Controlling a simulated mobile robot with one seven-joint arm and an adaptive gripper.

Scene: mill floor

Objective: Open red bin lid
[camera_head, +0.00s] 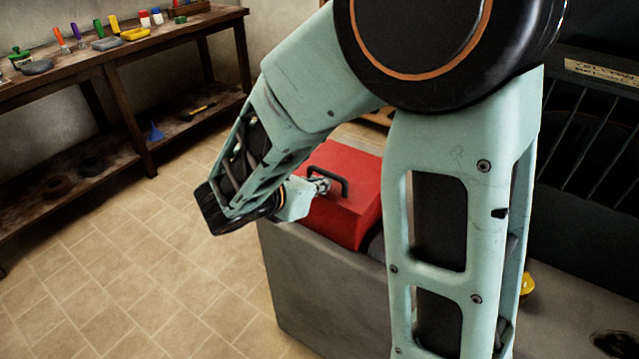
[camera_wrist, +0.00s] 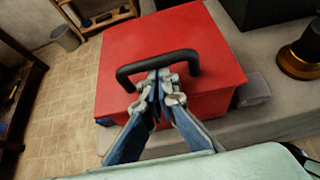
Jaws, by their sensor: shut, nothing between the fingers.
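The red bin (camera_head: 352,215) stands on a grey block and its lid looks closed. A black bar handle (camera_head: 328,180) is fixed to the lid; it also shows in the wrist view (camera_wrist: 158,63). My gripper (camera_head: 322,186) is at the handle. In the wrist view my gripper (camera_wrist: 160,78) has its fingers together with nothing between them. The fingertips lie over or under the middle of the handle bar, and I cannot tell whether they touch it. My arm hides part of the bin in the head view.
The grey block (camera_head: 320,290) bears the bin. A brass and black object (camera_wrist: 300,58) stands on the right in the wrist view. A wooden shelf (camera_head: 110,55) with several small items is along the left wall. The tiled floor (camera_head: 110,260) is clear.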

